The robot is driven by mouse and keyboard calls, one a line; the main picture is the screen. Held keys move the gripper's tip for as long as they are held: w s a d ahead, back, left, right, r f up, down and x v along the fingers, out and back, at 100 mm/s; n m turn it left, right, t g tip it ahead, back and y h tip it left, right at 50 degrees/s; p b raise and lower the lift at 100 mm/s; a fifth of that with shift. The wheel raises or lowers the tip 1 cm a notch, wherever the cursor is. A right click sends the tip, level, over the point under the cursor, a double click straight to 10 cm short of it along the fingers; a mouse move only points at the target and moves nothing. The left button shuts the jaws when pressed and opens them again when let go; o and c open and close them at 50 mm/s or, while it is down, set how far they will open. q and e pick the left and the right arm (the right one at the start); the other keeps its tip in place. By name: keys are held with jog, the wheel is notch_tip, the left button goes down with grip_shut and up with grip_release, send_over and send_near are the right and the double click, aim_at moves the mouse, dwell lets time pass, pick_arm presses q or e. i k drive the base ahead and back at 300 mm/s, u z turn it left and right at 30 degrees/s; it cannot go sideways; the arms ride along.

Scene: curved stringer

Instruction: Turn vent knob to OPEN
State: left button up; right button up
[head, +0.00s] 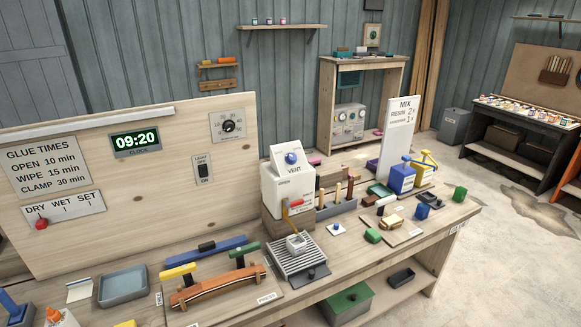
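The vent knob (291,158) is a small round blue knob on a tilted white panel. The word VENT stands below it on that panel. The panel tops a white dispenser box (284,193) on the workbench, near the middle of the head view. The knob's pointer and any OPEN mark are too small to read, so its setting cannot be told. Nothing covers the knob. Neither of my grippers shows in the head view.
A red-handled lever (293,204) sticks out in front of the box, above a small cup (296,244) on a slatted tray (299,262). A wooden backboard (130,205) stands at left. Wooden-handled tools (338,192) stand right of the box. A curved clamped wooden piece (217,285) lies front left.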

aim_at(290, 158)
jog(key=u, duration=0.15)
jog(key=k, duration=0.4)
jog(key=z, duration=0.8)
jog(key=i, duration=1.3)
jog(key=u, duration=0.9)
